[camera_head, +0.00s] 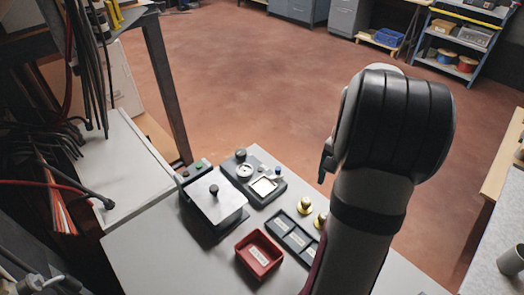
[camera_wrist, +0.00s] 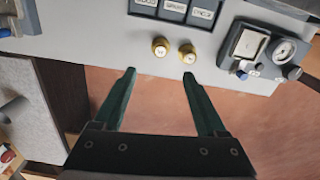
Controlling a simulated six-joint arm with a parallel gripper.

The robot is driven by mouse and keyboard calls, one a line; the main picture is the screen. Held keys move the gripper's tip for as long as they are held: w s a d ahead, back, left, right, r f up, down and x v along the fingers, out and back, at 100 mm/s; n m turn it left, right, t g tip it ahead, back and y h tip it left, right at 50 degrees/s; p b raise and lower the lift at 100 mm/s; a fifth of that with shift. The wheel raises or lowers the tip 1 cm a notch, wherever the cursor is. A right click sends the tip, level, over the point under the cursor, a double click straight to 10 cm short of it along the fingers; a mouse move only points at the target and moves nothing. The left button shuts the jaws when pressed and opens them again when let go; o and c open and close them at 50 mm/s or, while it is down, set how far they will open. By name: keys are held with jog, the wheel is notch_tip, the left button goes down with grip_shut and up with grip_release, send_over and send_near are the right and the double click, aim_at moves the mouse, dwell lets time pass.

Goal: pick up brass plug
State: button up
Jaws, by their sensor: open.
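Two brass plugs stand side by side on the grey bench top. In the head view one plug (camera_head: 305,205) is to the left and the other (camera_head: 320,219) is partly beside my arm. In the wrist view they are the left plug (camera_wrist: 160,47) and the right plug (camera_wrist: 187,53), both with pale tops. My gripper (camera_wrist: 159,75) is open and empty, its two dark green fingers pointing toward the plugs. The plugs lie beyond the fingertips, in line with the gap between them.
A dark tray with labelled compartments (camera_wrist: 173,12) lies beside the plugs. A red bin (camera_head: 259,254), a device with a metal plate (camera_head: 215,198) and a gauge fixture (camera_head: 263,186) stand on the bench. The bench edge runs close to the plugs, with floor beyond.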

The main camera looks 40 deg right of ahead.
jog(key=f, duration=1.5)
jog(key=shift+w+d+f, duration=0.15)
jog(key=shift+d+f, duration=0.2)
jog(key=shift+f, duration=0.05)
grip_shut()
